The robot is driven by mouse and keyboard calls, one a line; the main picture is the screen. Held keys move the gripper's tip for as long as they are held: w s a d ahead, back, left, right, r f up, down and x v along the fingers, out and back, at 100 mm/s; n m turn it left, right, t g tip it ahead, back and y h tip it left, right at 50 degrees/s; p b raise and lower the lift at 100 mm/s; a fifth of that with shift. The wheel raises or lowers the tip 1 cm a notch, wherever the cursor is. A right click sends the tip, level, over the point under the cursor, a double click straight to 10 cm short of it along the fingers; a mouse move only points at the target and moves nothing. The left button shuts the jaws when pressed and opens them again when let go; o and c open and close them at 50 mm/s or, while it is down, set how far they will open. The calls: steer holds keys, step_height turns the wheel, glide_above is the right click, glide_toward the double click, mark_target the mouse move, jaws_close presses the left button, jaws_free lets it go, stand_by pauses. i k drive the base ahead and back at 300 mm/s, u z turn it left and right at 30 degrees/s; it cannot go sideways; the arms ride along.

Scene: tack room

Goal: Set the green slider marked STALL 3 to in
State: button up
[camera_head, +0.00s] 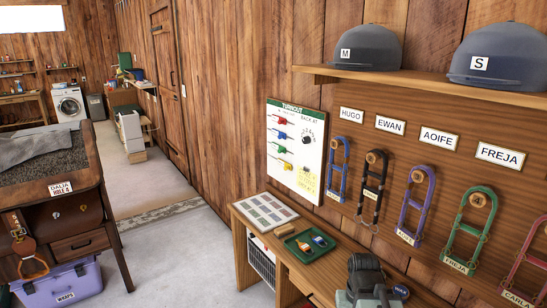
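A white board headed TURNOUT (296,148) is fixed to the wooden wall in mid-picture. It carries a column of coloured slider knobs on dark rods. The green slider (280,150) sits below the blue one and above the yellow one. Its STALL 3 marking and the in and out ends are too small to read. A dark grey mechanical part at the bottom edge, apparently my gripper (366,286), is in front of the bench, below and right of the board. Its fingers cannot be made out.
A black dial (307,140) is right of the sliders. The wooden bench (240,228) below holds a chart and a green tray (310,245). Halters hang at right under a helmet shelf (340,76).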

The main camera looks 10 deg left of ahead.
mark_target(276, 148)
steer(key=u, duration=1.15)
steer(key=i, duration=1.75)
steer(key=u, duration=0.65)
steer(key=i, duration=0.7)
steer(key=u, duration=0.1)
